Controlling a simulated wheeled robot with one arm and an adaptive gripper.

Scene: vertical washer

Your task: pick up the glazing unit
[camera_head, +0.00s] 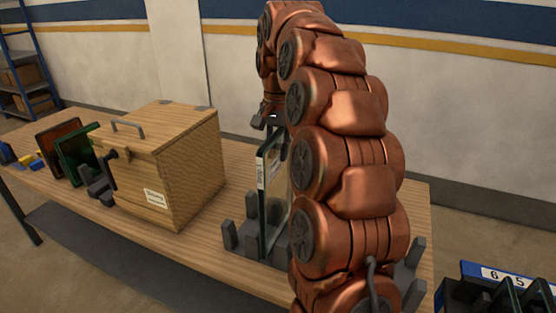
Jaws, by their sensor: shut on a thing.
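The glazing unit (271,185) is a thin upright glass pane with a dark edge and a pale label. It stands among grey rack posts (251,208) on the wooden table, partly hidden behind my copper-coloured arm. My gripper (273,129) is at the top edge of the pane and is shut on it. The arm hides much of the gripper and the pane's right part. I cannot tell whether the pane's lower edge is touching the rack.
A wooden box (188,160) with a handle stands left of the pane on the table (200,248). Green (74,158) and brown (56,141) panels stand farther left. A numbered blue rack (505,280) is at the lower right. A blue shelf (28,75) stands far left.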

